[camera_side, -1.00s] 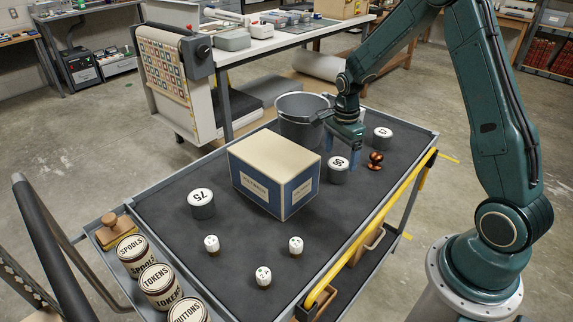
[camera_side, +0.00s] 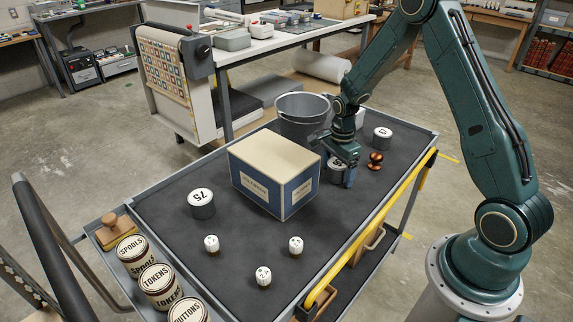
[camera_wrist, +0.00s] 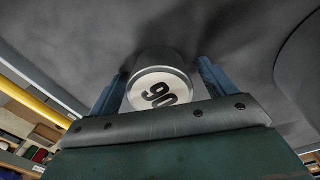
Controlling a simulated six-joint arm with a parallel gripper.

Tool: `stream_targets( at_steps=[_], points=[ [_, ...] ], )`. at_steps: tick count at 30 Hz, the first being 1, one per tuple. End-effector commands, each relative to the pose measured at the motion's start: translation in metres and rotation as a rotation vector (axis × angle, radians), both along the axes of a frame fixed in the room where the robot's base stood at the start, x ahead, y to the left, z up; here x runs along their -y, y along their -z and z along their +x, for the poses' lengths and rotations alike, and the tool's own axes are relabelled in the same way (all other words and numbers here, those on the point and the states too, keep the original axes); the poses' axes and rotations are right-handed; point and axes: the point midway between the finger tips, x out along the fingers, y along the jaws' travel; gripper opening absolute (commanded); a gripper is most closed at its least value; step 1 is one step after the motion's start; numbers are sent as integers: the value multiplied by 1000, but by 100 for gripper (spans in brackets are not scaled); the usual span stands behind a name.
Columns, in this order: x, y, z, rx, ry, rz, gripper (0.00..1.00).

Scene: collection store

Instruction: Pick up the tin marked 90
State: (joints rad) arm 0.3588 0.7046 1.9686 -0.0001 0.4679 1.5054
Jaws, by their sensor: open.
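The tin marked 90 (camera_wrist: 158,88) is a grey cylinder with a white lid and black digits. In the wrist view it stands between the two blue fingers of my gripper (camera_wrist: 160,85). The fingers are open, one on each side, and I cannot tell whether either touches it. In the side view my gripper (camera_side: 342,172) is low over the cart top, around this tin (camera_side: 336,164), and covers most of its lid.
A cardboard box (camera_side: 275,170) stands close left of my gripper and a metal bucket (camera_side: 303,118) behind it. A copper-coloured piece (camera_side: 376,160) and another tin (camera_side: 382,138) are close right. A tin marked 75 (camera_side: 201,203) and small white-topped pieces (camera_side: 296,246) are further off.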

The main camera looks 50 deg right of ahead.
Motion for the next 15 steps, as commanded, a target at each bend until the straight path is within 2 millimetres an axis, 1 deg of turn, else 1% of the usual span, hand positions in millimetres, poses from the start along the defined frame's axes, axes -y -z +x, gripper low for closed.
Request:
stream_targets(
  at_steps=[15],
  points=[
    [0, 1, 0, 0, 0, 0, 83]
  ],
)
